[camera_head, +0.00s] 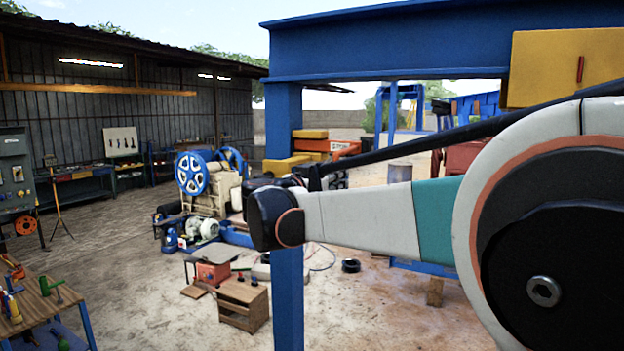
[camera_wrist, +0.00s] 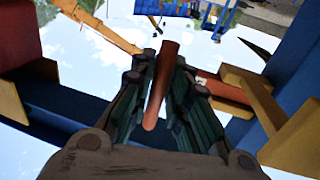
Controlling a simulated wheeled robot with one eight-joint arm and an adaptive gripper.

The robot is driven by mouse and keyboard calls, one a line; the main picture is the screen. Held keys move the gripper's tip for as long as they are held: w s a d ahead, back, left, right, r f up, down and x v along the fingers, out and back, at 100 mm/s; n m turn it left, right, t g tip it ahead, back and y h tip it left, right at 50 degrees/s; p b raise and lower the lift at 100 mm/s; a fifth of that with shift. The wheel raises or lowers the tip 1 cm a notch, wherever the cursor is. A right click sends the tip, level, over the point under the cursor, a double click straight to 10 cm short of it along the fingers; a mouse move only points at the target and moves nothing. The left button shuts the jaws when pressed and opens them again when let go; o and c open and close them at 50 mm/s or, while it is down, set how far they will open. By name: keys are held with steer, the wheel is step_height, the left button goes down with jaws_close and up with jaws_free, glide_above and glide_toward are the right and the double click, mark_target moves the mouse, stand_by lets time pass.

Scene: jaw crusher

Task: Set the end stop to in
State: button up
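In the wrist view, a plain orange-red rod (camera_wrist: 161,88) runs lengthwise between the two dark green fingers of my gripper (camera_wrist: 164,64). Its rounded near end points toward the camera and palm. The fingertips lie close on both sides of the rod; I cannot tell whether they touch it. In the head view, a short upright red bar (camera_head: 580,69) stands against the yellow block at upper right. Nothing labels the end stop, and I cannot tell whether rod and bar are the same part. My gripper is hidden in the head view.
A yellow block (camera_head: 565,66) is fixed to a big blue steel frame (camera_head: 400,45). In the wrist view, a yellow bracket (camera_wrist: 297,140) and blue beams stand close on the right, with red and blue parts on the left. A workbench (camera_head: 50,297) stands at lower left; open floor lies beyond.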

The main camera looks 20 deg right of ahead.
jaws_close()
steer(key=w+a, duration=0.1)
steer(key=w, duration=0.1)
steer(key=w+a+b, duration=0.1)
steer(key=shift+w+a, duration=0.35)
steer(key=shift+w, duration=0.05)
steer(key=o, duration=0.7)
jaws_free()
steer(key=shift+a, duration=0.1)
steer(key=shift+v, duration=3.8)
steer(key=shift+c, duration=0.3)
